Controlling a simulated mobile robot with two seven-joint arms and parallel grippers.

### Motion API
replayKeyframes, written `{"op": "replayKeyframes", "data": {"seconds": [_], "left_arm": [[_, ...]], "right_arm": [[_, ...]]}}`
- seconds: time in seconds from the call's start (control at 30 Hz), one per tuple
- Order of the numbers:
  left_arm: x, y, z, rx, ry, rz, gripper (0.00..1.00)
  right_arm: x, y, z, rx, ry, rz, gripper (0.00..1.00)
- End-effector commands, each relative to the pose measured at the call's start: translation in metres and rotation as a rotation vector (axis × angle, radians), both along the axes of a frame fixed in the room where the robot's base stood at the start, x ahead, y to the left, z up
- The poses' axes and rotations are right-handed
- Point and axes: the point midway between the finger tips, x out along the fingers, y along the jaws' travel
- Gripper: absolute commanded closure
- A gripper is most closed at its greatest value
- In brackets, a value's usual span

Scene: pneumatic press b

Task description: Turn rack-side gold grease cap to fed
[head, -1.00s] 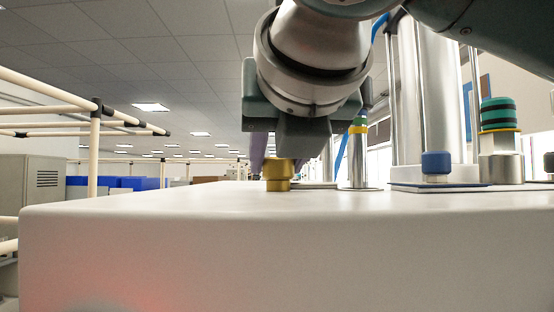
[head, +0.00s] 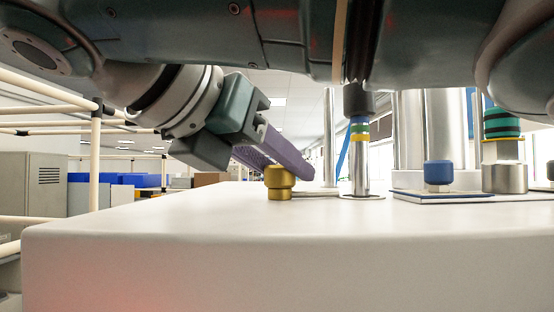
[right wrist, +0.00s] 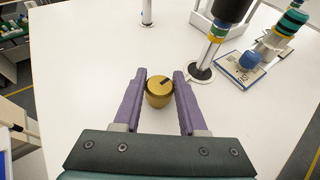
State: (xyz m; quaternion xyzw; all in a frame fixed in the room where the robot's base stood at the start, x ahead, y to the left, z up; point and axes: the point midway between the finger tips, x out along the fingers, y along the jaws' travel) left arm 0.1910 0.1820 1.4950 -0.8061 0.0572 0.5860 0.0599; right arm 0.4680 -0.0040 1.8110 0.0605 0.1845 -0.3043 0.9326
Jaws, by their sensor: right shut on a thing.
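The gold grease cap (head: 280,182) stands upright near the far edge of the white top in the head view. The cap's far side is hidden in the head view. My left gripper is not in view.
Right of the gold cap stands a chrome post (head: 360,170) with coloured bands. Further right are a blue cap (head: 438,174) on a plate and a green-ringed fitting (head: 502,150). A cream tube frame (head: 95,160) stands at left. The white top (head: 270,235) in front is clear.

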Motion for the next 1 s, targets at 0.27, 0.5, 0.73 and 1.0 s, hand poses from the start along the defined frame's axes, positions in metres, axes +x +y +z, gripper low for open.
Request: {"op": "replayKeyframes", "data": {"seconds": [0.27,0.5,0.73,1.0], "left_arm": [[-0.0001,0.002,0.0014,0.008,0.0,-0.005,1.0],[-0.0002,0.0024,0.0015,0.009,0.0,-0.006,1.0],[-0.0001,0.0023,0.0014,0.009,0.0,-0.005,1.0],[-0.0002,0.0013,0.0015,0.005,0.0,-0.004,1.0]], "right_arm": [[0.001,-0.0004,-0.0005,0.001,0.002,-0.055,1.0],[0.0015,-0.0012,-0.0011,0.001,0.002,-0.065,1.0],[0.0017,-0.0015,-0.0014,0.001,0.003,-0.065,1.0],[0.001,-0.0009,-0.001,0.0,0.002,-0.063,0.29]]}}
